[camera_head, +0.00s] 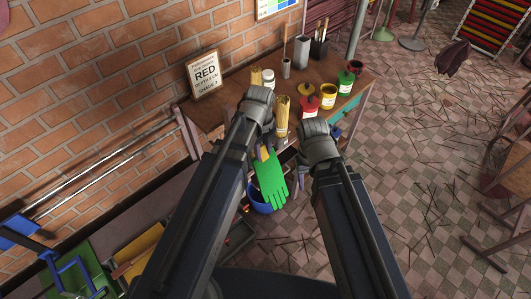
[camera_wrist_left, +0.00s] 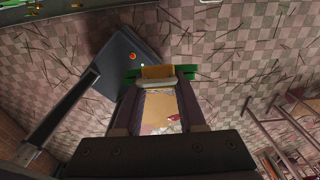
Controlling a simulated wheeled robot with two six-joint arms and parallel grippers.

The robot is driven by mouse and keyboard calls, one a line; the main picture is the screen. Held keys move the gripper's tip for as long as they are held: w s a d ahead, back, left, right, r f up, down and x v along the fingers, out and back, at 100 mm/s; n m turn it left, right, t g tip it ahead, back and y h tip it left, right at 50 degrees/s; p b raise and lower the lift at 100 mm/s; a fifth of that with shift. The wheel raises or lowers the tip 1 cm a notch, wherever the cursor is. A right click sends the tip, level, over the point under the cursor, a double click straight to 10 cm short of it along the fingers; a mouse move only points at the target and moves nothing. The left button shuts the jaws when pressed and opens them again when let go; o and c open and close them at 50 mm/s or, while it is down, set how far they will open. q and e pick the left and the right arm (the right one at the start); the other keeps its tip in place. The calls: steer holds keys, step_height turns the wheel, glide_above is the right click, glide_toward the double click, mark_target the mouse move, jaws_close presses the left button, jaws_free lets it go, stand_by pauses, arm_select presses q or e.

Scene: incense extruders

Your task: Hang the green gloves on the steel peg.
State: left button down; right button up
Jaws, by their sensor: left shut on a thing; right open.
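The green gloves (camera_head: 271,181) hang with fingers down below my left gripper (camera_head: 264,150), in front of the workbench's near edge. The left gripper is shut on their yellow cuff (camera_head: 264,156). In the left wrist view, the yellow cuff (camera_wrist_left: 158,72) shows at the fingertips, with green glove edges (camera_wrist_left: 190,74) at both sides. My right gripper (camera_head: 302,173) is open, to the right of the gloves and apart from them; its fingers are mostly hidden by its wrist. I cannot make out the steel peg in either view.
The wooden workbench (camera_head: 212,115) carries bundles of sticks (camera_head: 282,115), a red pot (camera_head: 308,105), a yellow pot (camera_head: 328,96), a green pot (camera_head: 345,82) and a framed sign (camera_head: 203,75). A blue bucket (camera_head: 259,207) stands below the gloves. Open tiled floor (camera_head: 400,160) lies to the right.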

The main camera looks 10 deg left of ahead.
arm_select(q)
steer(key=w+a+f+b, duration=0.1)
steer(key=w+a, duration=0.4)
steer(key=a, duration=0.2)
steer(key=shift+w+f, duration=0.2)
steer(key=shift+f, duration=0.05)
stand_by(0.8)
steer(key=shift+b, duration=0.3)
stand_by(0.4)
steer(key=shift+c, duration=2.1)
jaws_free()
steer(key=shift+r, duration=0.1)
step_height(320, 180, up, 8)
steer(key=p, duration=0.8)
steer(key=shift+w+a, duration=0.1)
steer(key=shift+a, duration=0.05)
steer(key=shift+f, duration=0.2)
